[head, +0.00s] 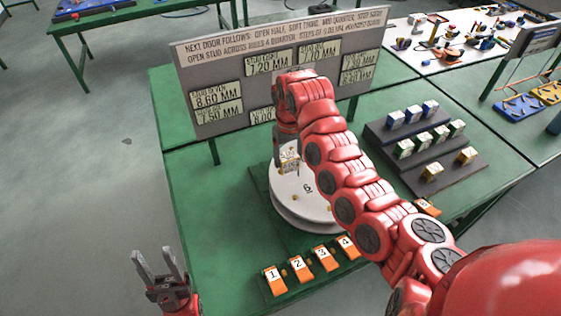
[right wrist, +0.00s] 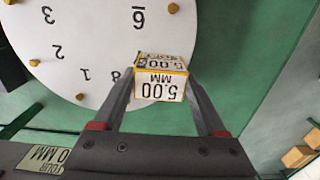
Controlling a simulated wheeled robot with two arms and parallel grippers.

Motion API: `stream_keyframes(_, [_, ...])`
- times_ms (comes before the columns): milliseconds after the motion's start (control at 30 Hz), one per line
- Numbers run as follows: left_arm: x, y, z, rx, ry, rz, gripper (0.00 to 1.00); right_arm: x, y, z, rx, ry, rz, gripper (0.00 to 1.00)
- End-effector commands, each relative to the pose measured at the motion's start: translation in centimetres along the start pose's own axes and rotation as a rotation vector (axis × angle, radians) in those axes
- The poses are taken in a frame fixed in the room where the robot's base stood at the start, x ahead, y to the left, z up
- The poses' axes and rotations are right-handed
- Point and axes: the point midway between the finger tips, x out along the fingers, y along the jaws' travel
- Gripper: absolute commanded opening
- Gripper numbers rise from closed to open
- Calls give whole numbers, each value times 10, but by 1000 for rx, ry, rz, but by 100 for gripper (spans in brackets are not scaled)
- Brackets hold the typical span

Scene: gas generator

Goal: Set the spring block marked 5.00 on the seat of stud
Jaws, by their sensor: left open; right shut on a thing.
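The spring block marked 5.00 MM (right wrist: 162,82) is white with yellow edges and sits between the fingertips of my right gripper (right wrist: 160,90). In the head view the block (head: 289,160) shows below my right gripper (head: 288,148), over the far part of the white numbered disc (head: 302,200). I cannot tell its height above the disc. The right wrist view shows the disc (right wrist: 75,30) with printed numbers and gold studs (right wrist: 173,8) near its rim; another stud (right wrist: 80,97) is by the 1. My left gripper (head: 158,268) is open and empty, left of the table.
A sign board (head: 225,50) with thickness labels stands behind the disc. Orange numbered tags (head: 298,267) line the front. A grey stepped rack (head: 385,132) with blue, green and yellow blocks stands at the right. The table's left part (head: 195,215) is clear.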

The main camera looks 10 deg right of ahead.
Motion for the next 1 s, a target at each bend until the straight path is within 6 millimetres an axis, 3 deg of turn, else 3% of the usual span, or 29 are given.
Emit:
stream_keyframes(200, [6,0,-1,0,0,0,50,0,-7,-19,-6,-3,8,0])
stream_keyframes(533, [14,-1,-2,0,0,0,50,2,-12,-31,-1,-2,0,0])
stream_keyframes(600, [27,-1,-5,0,0,0,50,13,-12,-30,0,-3,-2,0])
stream_keyframes(733, [33,-2,-6,0,0,0,50,32,-12,-30,-1,0,-1,0])
stream_keyframes(1000, [30,-2,-5,0,0,0,50,37,-12,-31,-1,3,0,0])
